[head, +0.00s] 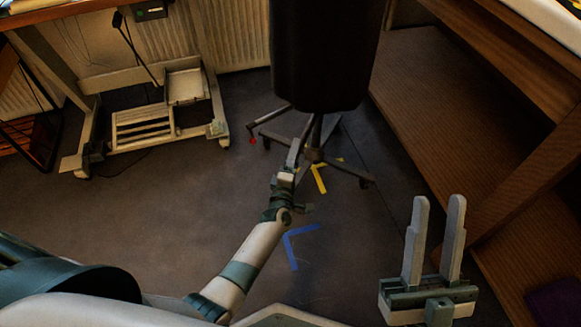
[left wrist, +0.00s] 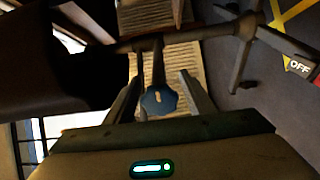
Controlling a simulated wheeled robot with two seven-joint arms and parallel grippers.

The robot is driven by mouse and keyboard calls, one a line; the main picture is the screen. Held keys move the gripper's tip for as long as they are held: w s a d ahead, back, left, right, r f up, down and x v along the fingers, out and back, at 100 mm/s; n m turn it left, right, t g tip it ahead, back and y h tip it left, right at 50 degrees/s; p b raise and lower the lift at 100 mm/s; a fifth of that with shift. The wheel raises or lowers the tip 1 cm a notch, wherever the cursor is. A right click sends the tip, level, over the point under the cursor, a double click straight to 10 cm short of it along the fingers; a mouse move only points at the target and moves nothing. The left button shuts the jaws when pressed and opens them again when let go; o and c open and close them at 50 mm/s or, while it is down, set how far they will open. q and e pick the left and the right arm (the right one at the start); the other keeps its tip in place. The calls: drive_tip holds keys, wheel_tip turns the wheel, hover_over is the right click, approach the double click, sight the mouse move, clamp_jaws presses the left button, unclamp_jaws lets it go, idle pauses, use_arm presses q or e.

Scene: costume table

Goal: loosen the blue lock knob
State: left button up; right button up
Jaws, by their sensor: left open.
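The blue lock knob (left wrist: 159,101) shows in the left wrist view on a short dark stem below a horizontal bar. It sits between the two fingers of my left gripper (left wrist: 161,88), which are open with a visible gap on each side of the knob. In the head view my left gripper (head: 293,155) is under the black dress form (head: 325,55), beside its stand pole; the knob cannot be made out there. My right gripper (head: 436,235) is open and empty at the lower right, away from the stand.
The stand's legs (head: 349,171) spread over the floor near yellow tape (head: 320,178); blue tape (head: 292,245) lies nearer. A wooden table (head: 505,75) stands at right and a white frame (head: 150,125) at left.

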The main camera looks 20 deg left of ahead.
use_arm(q)
drive_tip(key=shift+s, duration=0.55)
drive_tip(key=s+d+p, duration=0.1)
drive_tip(key=s+p, duration=0.1)
drive_tip(key=s, duration=1.4)
drive_tip(key=shift+d+p, duration=0.35)
drive_tip(key=shift+p, duration=0.05)
use_arm(e)
drive_tip(key=a+f+g, duration=0.3)
drive_tip(key=f+g, duration=0.1)
drive_tip(key=f, duration=0.2)
drive_tip(key=shift+a+f+h, duration=0.15)
drive_tip(key=shift+h, duration=0.15)
use_arm(q)
drive_tip(key=shift+s, duration=0.1)
use_arm(e)
drive_tip(key=shift+w, duration=0.15)
